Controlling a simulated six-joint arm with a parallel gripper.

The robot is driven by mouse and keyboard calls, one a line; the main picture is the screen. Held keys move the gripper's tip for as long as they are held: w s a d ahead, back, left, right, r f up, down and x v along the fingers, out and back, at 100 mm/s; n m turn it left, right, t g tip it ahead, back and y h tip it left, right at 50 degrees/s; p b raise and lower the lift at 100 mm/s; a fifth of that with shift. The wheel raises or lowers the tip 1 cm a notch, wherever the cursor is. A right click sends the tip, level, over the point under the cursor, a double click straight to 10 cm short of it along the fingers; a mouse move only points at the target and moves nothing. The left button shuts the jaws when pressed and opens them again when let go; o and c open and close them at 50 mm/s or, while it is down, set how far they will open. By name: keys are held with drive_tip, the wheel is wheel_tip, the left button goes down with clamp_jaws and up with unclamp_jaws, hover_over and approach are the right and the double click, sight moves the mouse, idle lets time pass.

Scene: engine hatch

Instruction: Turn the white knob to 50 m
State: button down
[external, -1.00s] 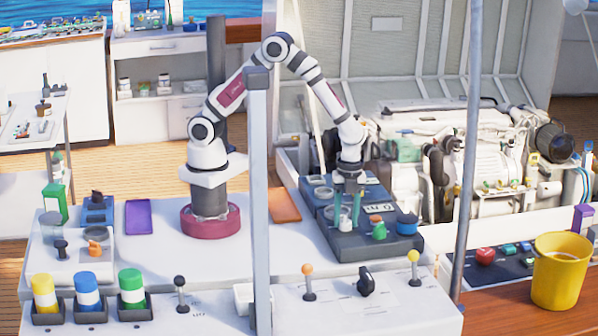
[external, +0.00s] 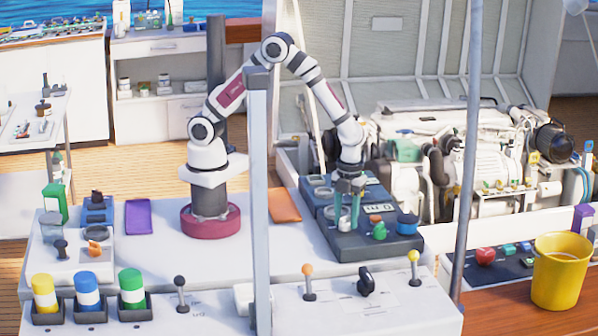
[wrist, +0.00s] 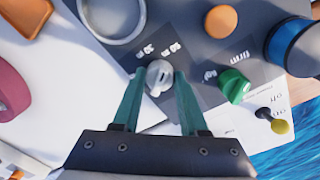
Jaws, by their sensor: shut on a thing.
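The white knob (wrist: 159,76) sits on a dark grey panel in the wrist view, with small upside-down number labels (wrist: 158,50) just beyond it. They are too small to read surely. I cannot tell which label the knob points at. My gripper (wrist: 160,78) has its two teal fingers on either side of the knob, shut on it.
A green knob (wrist: 235,85), an orange button (wrist: 221,21) and a blue round part (wrist: 292,45) are close by on the right. A grey ring (wrist: 112,15) is at upper left. A yellow-tipped lever (wrist: 279,126) is at lower right. A pole (external: 258,200) stands in the foreground.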

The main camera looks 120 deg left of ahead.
sight(348, 222)
idle(0.4)
drive_tip(key=shift+c, duration=2.2)
unclamp_jaws()
wheel_tip(348, 222, up, 16)
drive_tip(key=shift+w, duration=0.4)
drive_tip(key=shift+f, duration=0.1)
drive_tip(key=s+d+n, duration=0.2)
drive_tip(key=s+n, duration=0.2)
drive_tip(key=s, duration=0.4)
drive_tip(key=s+d+n+y, duration=0.1)
drive_tip(key=s+d+n, duration=0.2)
drive_tip(key=s, duration=0.5)
drive_tip(key=s+d+n, duration=0.2)
drive_tip(key=s+n, duration=0.2)
drive_tip(key=s, duration=0.4)
drive_tip(key=shift+d+r+n+y, duration=0.2)
drive_tip(key=shift+r+n+y, duration=0.1)
drive_tip(key=shift+r+y, duration=0.15)
